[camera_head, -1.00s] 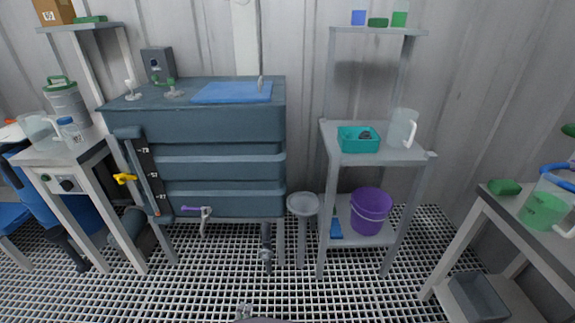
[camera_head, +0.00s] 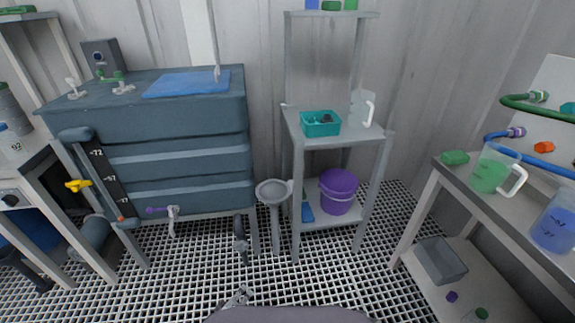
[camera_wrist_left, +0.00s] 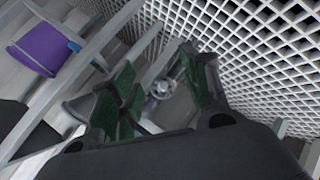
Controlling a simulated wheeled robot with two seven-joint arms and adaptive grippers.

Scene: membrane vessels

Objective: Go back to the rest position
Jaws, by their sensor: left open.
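My left gripper (camera_wrist_left: 158,78) is open in the left wrist view, its green-padded fingers apart with nothing between them. The white floor grating and grey frame legs lie beyond it. In the head view, a small part that looks like my left gripper (camera_head: 239,298) shows low at the bottom, over the grating and in front of the vessel, apart from the furniture. My right gripper is not in view.
The blue-grey vessel (camera_head: 180,128) stands left. Right of it are a funnel on a stand (camera_head: 274,190) and a shelf rack with a teal bin (camera_head: 320,124) and purple bucket (camera_head: 338,192). A bench with jugs (camera_head: 490,172) is at right. Grating between is clear.

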